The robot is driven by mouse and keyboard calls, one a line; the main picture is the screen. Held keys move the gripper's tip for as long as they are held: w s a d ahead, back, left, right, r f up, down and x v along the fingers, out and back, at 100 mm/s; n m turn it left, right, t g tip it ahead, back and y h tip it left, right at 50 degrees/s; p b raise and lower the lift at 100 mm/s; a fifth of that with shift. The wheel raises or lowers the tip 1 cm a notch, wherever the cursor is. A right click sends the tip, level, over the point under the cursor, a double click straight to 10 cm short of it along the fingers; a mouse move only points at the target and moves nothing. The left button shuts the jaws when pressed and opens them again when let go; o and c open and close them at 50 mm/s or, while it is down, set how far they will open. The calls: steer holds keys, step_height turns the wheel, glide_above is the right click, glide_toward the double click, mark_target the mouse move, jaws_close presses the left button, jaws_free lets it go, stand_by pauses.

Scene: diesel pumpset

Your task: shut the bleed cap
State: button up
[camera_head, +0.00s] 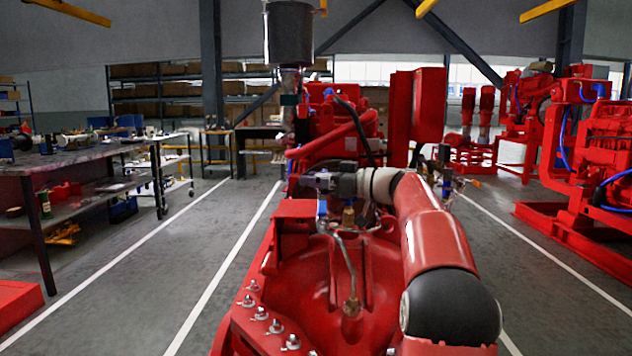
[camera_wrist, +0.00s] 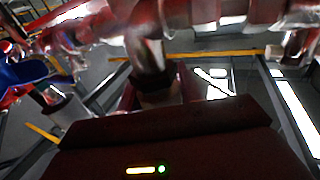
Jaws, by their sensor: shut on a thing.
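My gripper (camera_head: 316,182) is above the middle of the red pumpset (camera_head: 285,262) in the head view, reaching from the right and pointing left. Its jaws are shut on a small part, which I take to be the bleed cap. The fingers hide that part, so its seating and angle cannot be told. A small blue part (camera_head: 322,207) hangs just below the fingers, beside a brass fitting (camera_head: 348,215). The wrist view is dark and blurred; it shows a blue part (camera_wrist: 22,73) at the left edge and no clear bleed cap.
A bent metal pipe (camera_head: 346,262) rises from the red casing below my gripper. A red hose (camera_head: 325,140) and a grey exhaust cylinder (camera_head: 289,34) stand behind. A workbench (camera_head: 85,155) is at the left, with clear floor between it and the pumpset.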

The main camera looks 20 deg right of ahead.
steer(key=shift+d+f+m+t+h+b, duration=0.15)
steer(key=shift+m+t+h+b, duration=0.4)
steer(key=shift+b, duration=0.8)
steer(key=shift+a+f+m+t+h+b, duration=0.15)
steer(key=shift+m+t+h+b, duration=0.4)
steer(key=shift+b, duration=0.75)
steer(key=h+b, duration=0.1)
steer(key=m+t+h+b, duration=0.1)
steer(key=m+h+b, duration=0.1)
steer(key=shift+w+d+r+t+b, duration=0.1)
steer(key=shift+w+d+t+b, duration=0.1)
steer(key=shift+d+t+b, duration=0.15)
steer(key=shift+r+m+t+h+b, duration=0.15)
steer(key=shift+m+t+h+b, duration=0.2)
steer(key=shift+m+h+b, duration=0.55)
steer(key=shift+d+h, duration=0.1)
steer(key=shift+h, duration=0.4)
steer(key=o, duration=1)
steer(key=b+v, duration=0.2)
steer(key=v, duration=0.5)
steer(key=shift+s, duration=0.35)
